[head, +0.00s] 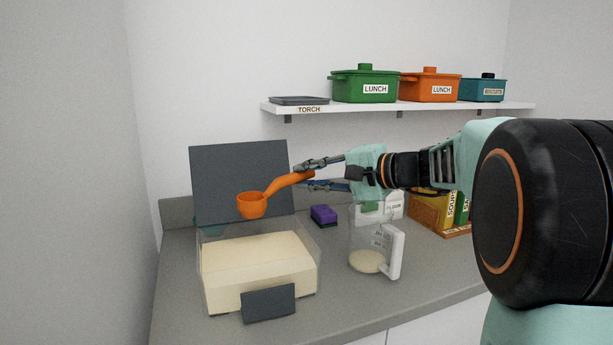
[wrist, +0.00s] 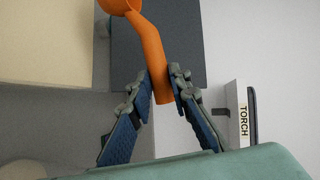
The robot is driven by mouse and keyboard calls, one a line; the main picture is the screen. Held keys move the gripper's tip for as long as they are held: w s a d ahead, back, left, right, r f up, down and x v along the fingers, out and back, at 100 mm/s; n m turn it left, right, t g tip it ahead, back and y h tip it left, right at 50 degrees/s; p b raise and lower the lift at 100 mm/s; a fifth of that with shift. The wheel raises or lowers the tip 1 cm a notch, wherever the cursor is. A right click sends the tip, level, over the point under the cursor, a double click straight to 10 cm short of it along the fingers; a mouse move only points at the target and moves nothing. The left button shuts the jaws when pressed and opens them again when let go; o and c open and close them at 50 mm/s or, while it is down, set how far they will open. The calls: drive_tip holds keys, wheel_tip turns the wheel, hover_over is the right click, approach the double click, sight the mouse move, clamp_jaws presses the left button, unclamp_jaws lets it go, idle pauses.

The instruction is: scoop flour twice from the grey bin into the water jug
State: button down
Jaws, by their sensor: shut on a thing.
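My gripper (head: 318,175) is shut on the handle of an orange scoop (head: 252,205). In the wrist view the fingers (wrist: 164,88) clasp the handle end of the scoop (wrist: 148,45). The scoop is above the flour bin, with its bowl on the left; I cannot see inside the bowl. The bin (head: 312,262) has clear walls and a raised grey lid (head: 238,165), and holds pale flour (head: 255,255). The clear water jug (head: 357,240) with a white handle stands to the right of the bin, below my wrist. A pale layer of flour (head: 366,262) lies at its bottom.
A purple sponge (head: 323,215) lies behind, between bin and jug. A white container (head: 392,205) and an orange-brown box (head: 432,210) stand behind and right of the jug. A wall shelf (head: 405,110) holds lunch pots and a dark tray. The counter front (head: 345,305) is clear.

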drive_tip(key=shift+b, duration=0.4)
drive_tip(key=shift+s+a+r, duration=0.15)
drive_tip(key=shift+a+r, duration=0.15)
drive_tip(key=shift+a, duration=0.15)
wheel_tip(320, 180, up, 4)
drive_tip(key=n+h+p, duration=0.5)
drive_tip(key=h+p, duration=0.1)
drive_tip(key=p, duration=0.1)
hover_over(270, 189)
drive_tip(key=shift+f+b, duration=2.25)
drive_tip(key=shift+f, duration=0.1)
